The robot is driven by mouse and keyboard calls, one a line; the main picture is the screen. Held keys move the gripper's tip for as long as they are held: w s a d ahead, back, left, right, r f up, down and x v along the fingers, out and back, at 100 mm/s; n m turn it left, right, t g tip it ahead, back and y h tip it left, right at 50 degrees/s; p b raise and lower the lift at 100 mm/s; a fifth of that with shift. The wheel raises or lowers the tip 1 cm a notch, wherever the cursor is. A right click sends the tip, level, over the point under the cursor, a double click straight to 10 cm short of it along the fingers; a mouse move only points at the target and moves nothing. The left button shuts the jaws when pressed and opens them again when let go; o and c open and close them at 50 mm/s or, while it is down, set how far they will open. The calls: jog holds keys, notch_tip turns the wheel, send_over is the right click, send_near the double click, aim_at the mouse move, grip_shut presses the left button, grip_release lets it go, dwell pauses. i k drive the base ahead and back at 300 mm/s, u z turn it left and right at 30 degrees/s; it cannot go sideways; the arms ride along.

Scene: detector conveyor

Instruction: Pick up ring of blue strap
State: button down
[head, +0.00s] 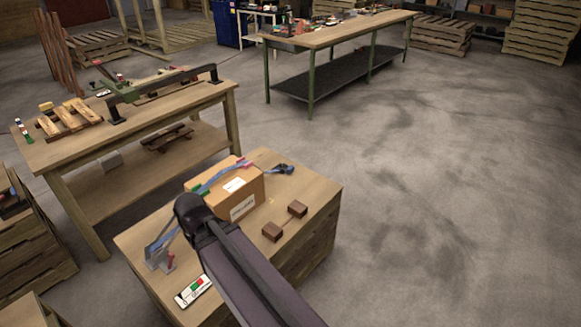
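A blue strap (215,180) runs across the top of a cardboard box (251,199) on the wooden bench. A small dark and blue item (284,169), possibly a coil of strap, lies at the bench's back edge, right of the box. Another blue strip (162,241) lies left of the box by a small grey stand (158,259). I cannot tell which of these forms the ring. My dark arm crosses the bench from the bottom and ends in front of the box's left side. My gripper's fingers do not show.
Two brown blocks (272,232) (297,209) sit on the bench (324,187) right of my arm. A white device (193,291) with red and green marks lies at the front left. A wooden table (75,150) stands behind left. The floor at right is clear.

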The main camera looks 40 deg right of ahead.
aim_at(288, 169)
jog(key=z, duration=1.05)
jog(key=k, duration=1.35)
jog(key=z, duration=0.6)
jog(key=i, duration=1.75)
jog(key=u, duration=0.2)
